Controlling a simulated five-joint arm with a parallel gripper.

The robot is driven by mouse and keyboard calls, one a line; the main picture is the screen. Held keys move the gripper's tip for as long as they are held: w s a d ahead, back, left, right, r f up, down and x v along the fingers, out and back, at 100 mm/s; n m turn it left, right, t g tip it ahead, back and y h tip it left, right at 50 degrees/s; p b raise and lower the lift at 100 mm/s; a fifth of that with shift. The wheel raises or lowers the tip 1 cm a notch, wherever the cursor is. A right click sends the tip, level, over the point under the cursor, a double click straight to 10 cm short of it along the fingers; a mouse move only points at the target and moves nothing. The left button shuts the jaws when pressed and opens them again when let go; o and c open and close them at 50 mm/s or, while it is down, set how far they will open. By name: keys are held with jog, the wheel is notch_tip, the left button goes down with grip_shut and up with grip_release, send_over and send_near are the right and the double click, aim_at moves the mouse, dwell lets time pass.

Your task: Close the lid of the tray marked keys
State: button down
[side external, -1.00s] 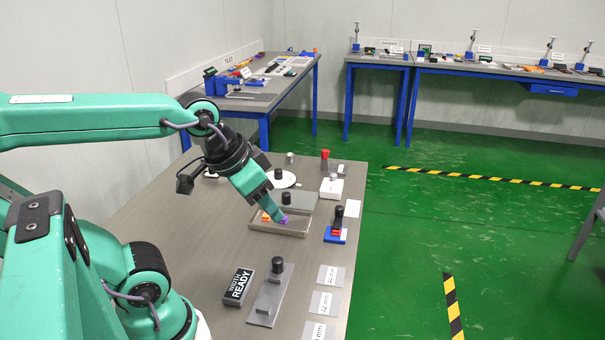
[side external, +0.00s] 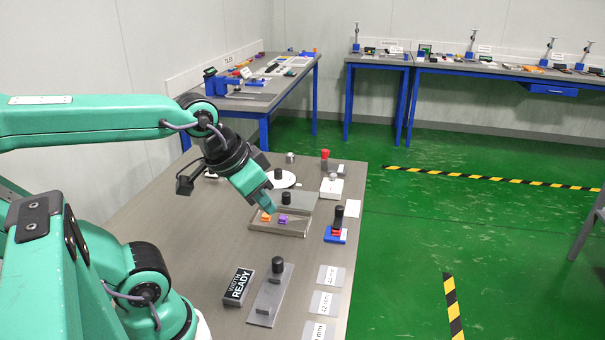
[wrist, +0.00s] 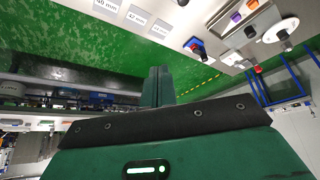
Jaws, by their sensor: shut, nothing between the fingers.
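A shallow tray (side external: 277,231) sits mid-bench with an orange piece (side external: 266,217) and a purple piece (side external: 283,218) uncovered in its near part. A flat grey lid (side external: 304,204) with a black knob (side external: 286,198) lies over its far part. I cannot read a keys mark on it. My gripper (side external: 269,210) is shut and empty, its tips just above the orange piece; whether they touch is unclear. In the wrist view my shut fingers (wrist: 157,84) point away from the tray, whose orange piece (wrist: 252,4), purple piece (wrist: 236,16) and knob (wrist: 250,32) show at upper right.
A white disc (side external: 270,179) with a black knob and a white box (side external: 331,188) stand behind the tray. A blue block (side external: 336,238) with a black-topped post is to its right. A grey plate (side external: 271,297), a WIDTH READY block (side external: 238,287) and mm cards (side external: 325,302) lie in front.

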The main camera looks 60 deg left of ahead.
jog(key=w+a+r+n, duration=0.2)
jog(key=w+a, duration=0.3)
jog(key=w, duration=0.3)
jog(key=n+g+y, duration=0.2)
jog(key=n, duration=0.2)
send_over(292, 197)
notch_tip(292, 197, down, 13)
jog(key=shift+s+d+r, duration=0.15)
jog(key=shift+s+d, duration=0.1)
jog(key=shift+s, duration=0.1)
jog(key=x, duration=0.9)
jog(key=shift+f, duration=0.55)
jog(key=shift+s+d, duration=0.5)
jog(key=shift+s, duration=0.35)
jog(key=shift+s+d, duration=0.45)
jog(key=shift+s, duration=0.4)
